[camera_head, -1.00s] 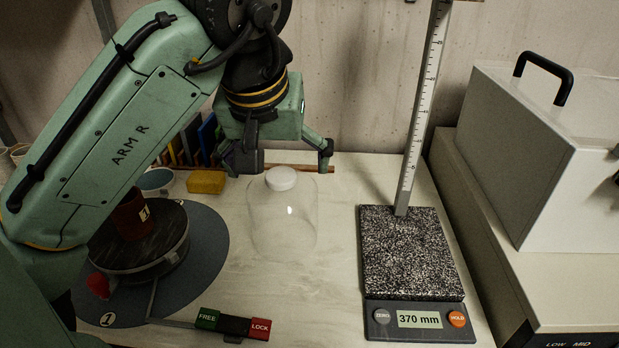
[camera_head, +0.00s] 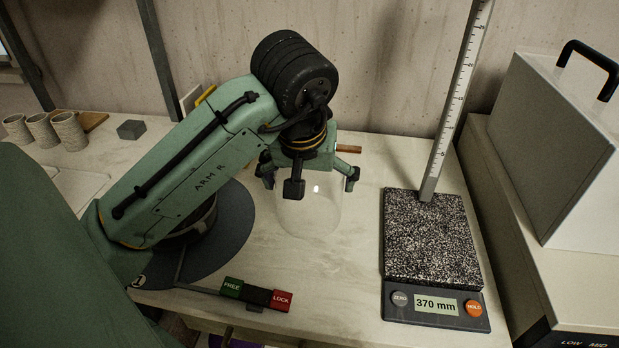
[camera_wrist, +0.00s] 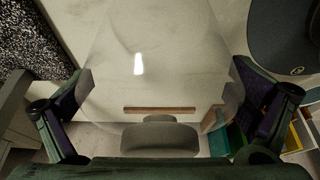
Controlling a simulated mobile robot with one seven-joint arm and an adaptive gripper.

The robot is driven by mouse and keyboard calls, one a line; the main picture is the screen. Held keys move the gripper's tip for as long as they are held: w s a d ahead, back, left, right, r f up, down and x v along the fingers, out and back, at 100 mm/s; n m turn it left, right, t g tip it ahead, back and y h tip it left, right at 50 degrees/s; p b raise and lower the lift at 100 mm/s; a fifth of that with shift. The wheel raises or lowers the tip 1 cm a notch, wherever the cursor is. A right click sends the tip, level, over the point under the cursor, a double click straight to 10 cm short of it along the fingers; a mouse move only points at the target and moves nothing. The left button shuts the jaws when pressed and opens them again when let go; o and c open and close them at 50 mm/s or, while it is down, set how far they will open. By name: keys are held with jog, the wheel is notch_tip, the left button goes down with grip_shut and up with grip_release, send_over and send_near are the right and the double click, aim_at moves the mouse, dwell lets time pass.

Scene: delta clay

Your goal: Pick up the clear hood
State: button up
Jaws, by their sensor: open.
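The clear hood (camera_head: 309,215) is a transparent dome standing on the pale bench, left of the height gauge. Its upper part and knob are hidden behind my gripper in the head view. My gripper (camera_head: 308,186) is over the top of the hood, pointing down, with its fingers spread. In the wrist view the hood (camera_wrist: 150,70) lies between the two open fingers of my gripper (camera_wrist: 165,112), and its pale knob (camera_wrist: 160,139) shows near the palm. I cannot tell whether the fingers touch the hood.
A height gauge with a speckled plate (camera_head: 430,238) and upright ruler stands to the right, reading 370 mm. A FREE/LOCK bar (camera_head: 256,294) lies in front. Cups (camera_head: 43,129) stand far left. A grey box (camera_head: 560,140) is at right.

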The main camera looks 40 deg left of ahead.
jog(key=shift+c, duration=0.6)
jog(key=c, duration=0.9)
